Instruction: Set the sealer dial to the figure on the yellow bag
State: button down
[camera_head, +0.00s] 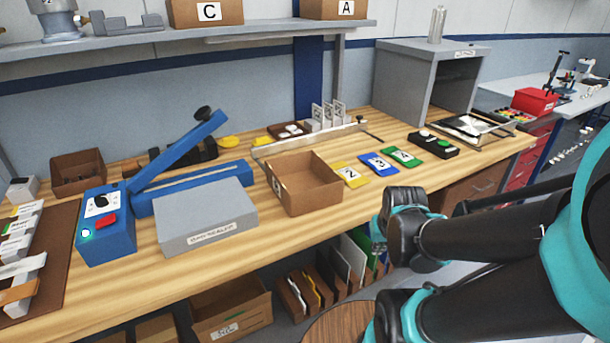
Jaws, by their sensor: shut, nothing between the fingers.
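The blue sealer (118,240) stands at the left of the bench, its long lever arm raised. Its dial (101,202) is a small dark knob on a white face on the front box. The dial's marks and setting are too small to read. The yellow bag (350,174) lies flat right of the open cardboard box and shows the figure 2. Parts of my arm show at the right, apart from the sealer and the bag. My gripper is not in view.
A grey block (206,216) stands in front of the sealer's bar. The open cardboard box (305,184) is right of it. A blue bag (378,163) marked 3 and a green bag (404,156) marked 4 lie beyond. A brown board (38,262) with labelled items is at far left.

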aim_at(102, 200)
jog(key=u, duration=1.8)
